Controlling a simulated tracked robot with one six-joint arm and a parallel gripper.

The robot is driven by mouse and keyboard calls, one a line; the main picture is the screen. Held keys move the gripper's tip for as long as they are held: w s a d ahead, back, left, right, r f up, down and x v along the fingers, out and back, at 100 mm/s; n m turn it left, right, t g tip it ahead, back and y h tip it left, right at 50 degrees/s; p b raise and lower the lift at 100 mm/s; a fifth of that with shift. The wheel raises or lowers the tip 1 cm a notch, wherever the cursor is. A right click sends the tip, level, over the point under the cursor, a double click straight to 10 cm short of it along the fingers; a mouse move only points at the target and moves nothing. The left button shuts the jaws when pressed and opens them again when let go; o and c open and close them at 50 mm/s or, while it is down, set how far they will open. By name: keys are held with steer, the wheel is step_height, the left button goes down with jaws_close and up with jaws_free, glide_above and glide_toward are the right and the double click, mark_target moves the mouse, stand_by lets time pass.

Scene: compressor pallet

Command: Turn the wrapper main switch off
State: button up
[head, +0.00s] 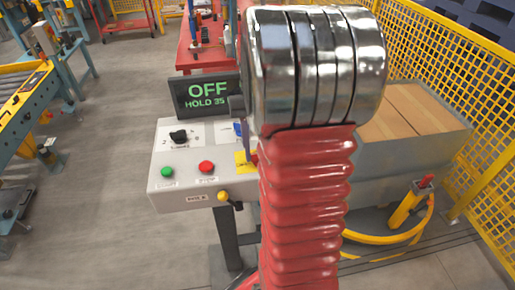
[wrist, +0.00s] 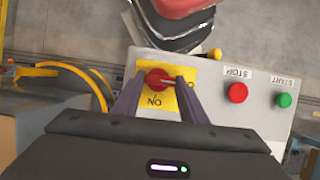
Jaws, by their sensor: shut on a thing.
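The main switch is a red rotary knob (wrist: 157,78) on a yellow plate (wrist: 160,103) at the end of the grey control panel (head: 183,193). In the wrist view the panel is upside down, with "ON" on the plate's near edge. My gripper (wrist: 161,82) is shut on the red knob, one finger on each side. In the head view the yellow plate (head: 242,163) shows partly, but my arm hides most of the switch and gripper. A dark display (head: 207,95) behind the panel reads "OFF HOLD 35" in green.
The panel carries a green START button (head: 167,172), a red STOP button (head: 206,167), a black selector (head: 180,136) and a yellow knob (head: 223,196) at its front edge. Boxes (head: 405,108) and yellow fencing (head: 460,60) stand right. Open floor lies left.

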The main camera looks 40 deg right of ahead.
steer(key=shift+w, duration=0.2)
steer(key=o, duration=1.1)
steer(key=shift+s, duration=0.1)
steer(key=shift+c, duration=0.2)
steer(key=v, duration=1.3)
steer(key=shift+w+r, duration=0.2)
steer(key=shift+r, duration=0.1)
steer(key=shift+d, duration=0.1)
